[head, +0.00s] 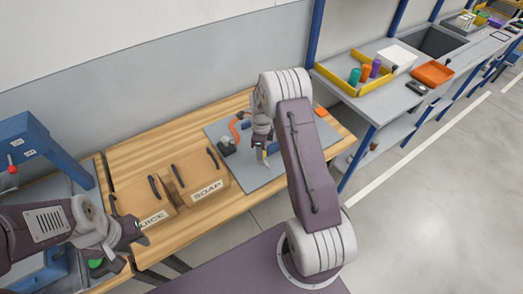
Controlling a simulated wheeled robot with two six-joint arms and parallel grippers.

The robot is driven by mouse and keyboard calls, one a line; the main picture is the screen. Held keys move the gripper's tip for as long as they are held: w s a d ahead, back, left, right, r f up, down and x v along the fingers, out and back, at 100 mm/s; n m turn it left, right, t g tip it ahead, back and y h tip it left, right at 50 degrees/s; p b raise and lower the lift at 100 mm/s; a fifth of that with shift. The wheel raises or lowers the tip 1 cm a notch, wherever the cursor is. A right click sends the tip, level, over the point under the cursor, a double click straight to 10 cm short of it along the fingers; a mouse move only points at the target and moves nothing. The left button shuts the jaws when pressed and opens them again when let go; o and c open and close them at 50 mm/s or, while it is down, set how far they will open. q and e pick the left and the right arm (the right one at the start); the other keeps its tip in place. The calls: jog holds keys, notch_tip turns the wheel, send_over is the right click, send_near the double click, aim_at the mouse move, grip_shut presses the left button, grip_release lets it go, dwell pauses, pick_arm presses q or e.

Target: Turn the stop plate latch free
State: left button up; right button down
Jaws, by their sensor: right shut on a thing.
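My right gripper (263,143) points down over the grey mat (250,178) on the wooden bench. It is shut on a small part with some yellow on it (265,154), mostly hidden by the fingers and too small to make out. I cannot tell whether this is the stop plate latch. Just left of it on the mat are a dark fitting (227,147) and a curved orange piece (234,128). My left gripper (137,232) is open and apparently empty, near the front of the JUICE box (150,217). My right arm hides part of the mat.
A SOAP box (199,178) with black handles stands beside the JUICE box. A blue machine (45,145) with a red knob (12,169) is at the left. A grey shelf (385,100) with a yellow tray (350,86) is at the right. The bench's front strip is clear.

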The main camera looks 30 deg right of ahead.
jog(key=shift+w+r, duration=0.15)
jog(key=c, duration=1.1)
grip_release()
jog(key=shift+o, duration=0.7)
